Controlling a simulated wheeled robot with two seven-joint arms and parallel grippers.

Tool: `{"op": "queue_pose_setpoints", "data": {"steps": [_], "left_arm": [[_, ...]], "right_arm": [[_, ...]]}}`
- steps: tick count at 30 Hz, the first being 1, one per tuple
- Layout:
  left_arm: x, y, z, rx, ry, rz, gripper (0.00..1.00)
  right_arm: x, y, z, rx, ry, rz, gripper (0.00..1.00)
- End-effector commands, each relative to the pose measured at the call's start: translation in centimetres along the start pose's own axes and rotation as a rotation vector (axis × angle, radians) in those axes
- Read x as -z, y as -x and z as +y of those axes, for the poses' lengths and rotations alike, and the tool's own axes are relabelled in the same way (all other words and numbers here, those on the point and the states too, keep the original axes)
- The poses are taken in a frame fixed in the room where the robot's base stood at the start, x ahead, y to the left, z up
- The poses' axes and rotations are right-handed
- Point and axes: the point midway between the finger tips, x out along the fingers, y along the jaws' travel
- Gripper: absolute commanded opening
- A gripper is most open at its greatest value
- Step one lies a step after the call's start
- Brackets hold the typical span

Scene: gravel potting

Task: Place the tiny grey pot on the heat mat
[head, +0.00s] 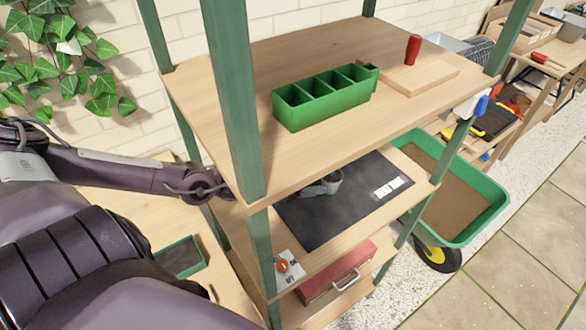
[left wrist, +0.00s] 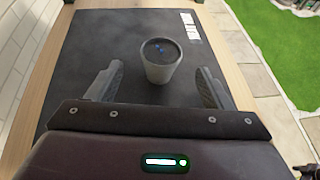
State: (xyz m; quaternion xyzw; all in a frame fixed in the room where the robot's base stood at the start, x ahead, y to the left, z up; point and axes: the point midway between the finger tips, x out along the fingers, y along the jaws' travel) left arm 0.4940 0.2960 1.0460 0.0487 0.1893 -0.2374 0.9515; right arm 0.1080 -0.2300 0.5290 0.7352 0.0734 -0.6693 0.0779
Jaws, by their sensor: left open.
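The tiny grey pot (left wrist: 161,70) stands upright on the black heat mat (left wrist: 85,60) in the left wrist view, with dark fill and small blue specks at its top. My left gripper (left wrist: 159,78) is open, one finger on each side of the pot, with a visible gap at both sides. In the head view the heat mat (head: 335,222) lies on the middle shelf. There the pot and gripper show as a small grey cluster under the top board, partly hidden. My right gripper is not in view.
The top shelf above my left arm holds a green planter box (head: 322,98) and a board (head: 420,77) with a red-handled tool (head: 413,49). A green post (head: 233,100) stands in front. A white label (head: 393,187) lies on the mat. A red toolbox (head: 335,270) sits below.

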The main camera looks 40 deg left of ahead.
Motion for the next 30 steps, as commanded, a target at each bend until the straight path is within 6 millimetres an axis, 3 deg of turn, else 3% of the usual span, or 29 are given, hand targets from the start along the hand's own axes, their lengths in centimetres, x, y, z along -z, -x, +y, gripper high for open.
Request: {"op": "queue_pose_setpoints", "data": {"steps": [6,12,30], "left_arm": [[-0.1,2.7,-0.2,0.006,-0.003,0.006,0.73],[-0.1,4.0,-0.1,0.005,0.000,0.002,0.73],[-0.1,4.1,-0.1,0.004,0.001,-0.001,0.73]], "right_arm": [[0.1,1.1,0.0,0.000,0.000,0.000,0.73],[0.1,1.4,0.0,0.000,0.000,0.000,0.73],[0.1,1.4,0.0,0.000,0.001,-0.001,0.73]]}}
